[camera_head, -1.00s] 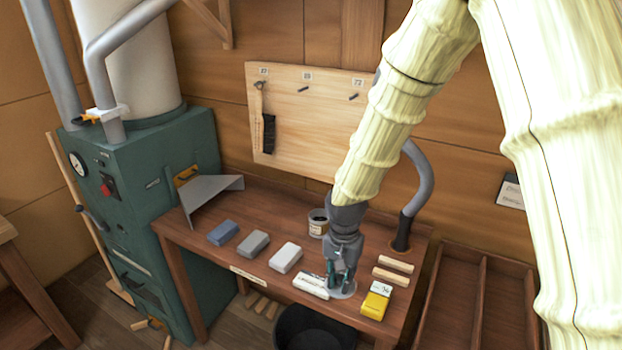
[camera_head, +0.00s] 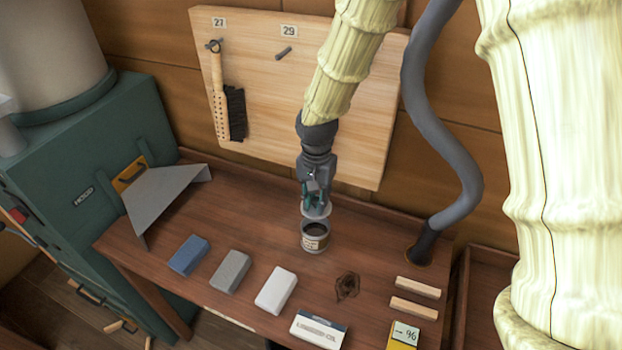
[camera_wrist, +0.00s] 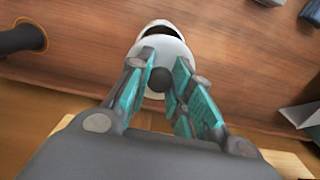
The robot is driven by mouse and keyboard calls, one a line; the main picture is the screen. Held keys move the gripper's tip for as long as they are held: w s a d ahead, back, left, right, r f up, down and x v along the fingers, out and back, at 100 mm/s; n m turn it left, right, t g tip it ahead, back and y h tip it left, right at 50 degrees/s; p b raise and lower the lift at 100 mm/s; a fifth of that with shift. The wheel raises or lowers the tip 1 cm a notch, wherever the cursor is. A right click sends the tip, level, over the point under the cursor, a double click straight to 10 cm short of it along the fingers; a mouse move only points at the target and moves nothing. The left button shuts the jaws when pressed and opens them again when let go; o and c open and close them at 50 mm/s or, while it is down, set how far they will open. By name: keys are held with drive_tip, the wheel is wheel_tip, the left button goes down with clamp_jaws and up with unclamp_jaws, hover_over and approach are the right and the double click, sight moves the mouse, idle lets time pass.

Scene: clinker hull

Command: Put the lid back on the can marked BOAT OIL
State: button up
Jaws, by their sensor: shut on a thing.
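The can (camera_head: 315,238) stands upright on the bench towards the back, open at the top with a dark inside and a pale label too small to read. My gripper (camera_head: 316,199) is just above it, shut on the round pale lid (camera_head: 317,211). The lid is apart from the can's rim or touches only its back part; I cannot tell which. In the wrist view the lid (camera_wrist: 172,48) lies below my fingers (camera_wrist: 160,80), its dark knob between them. It covers most of the can (camera_wrist: 161,24), leaving a dark gap at the far side.
Blue (camera_head: 188,255), grey (camera_head: 230,271) and white (camera_head: 276,290) blocks lie in front, with a labelled box (camera_head: 318,329). Two wooden sticks (camera_head: 415,297) and a yellow box (camera_head: 403,335) lie right. A pegboard (camera_head: 290,100) stands behind; a grey hose (camera_head: 460,180) rises at right.

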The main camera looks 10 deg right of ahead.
sight(316, 215)
drive_tip(key=shift+w, duration=0.2)
drive_tip(key=shift+s+a+f+b, duration=0.15)
drive_tip(key=shift+s+b, duration=0.3)
drive_tip(key=shift+s, duration=0.25)
drive_tip(key=shift+f, duration=0.25)
drive_tip(key=shift+w+f+b, duration=0.3)
drive_tip(key=shift+f+b, duration=0.1)
drive_tip(key=shift+f, duration=0.15)
drive_tip(key=shift+w+f+b, duration=0.25)
drive_tip(key=shift+f+b, duration=0.15)
drive_tip(key=shift+f, duration=0.35)
drive_tip(key=shift+s+f+b, duration=0.35)
drive_tip(key=shift+s+b, duration=0.05)
drive_tip(key=shift+b, duration=0.15)
drive_tip(key=shift+w+f+b, duration=0.25)
drive_tip(key=shift+f+b, duration=0.05)
drive_tip(key=shift+f, duration=0.6)
drive_tip(key=shift+s, duration=0.1)
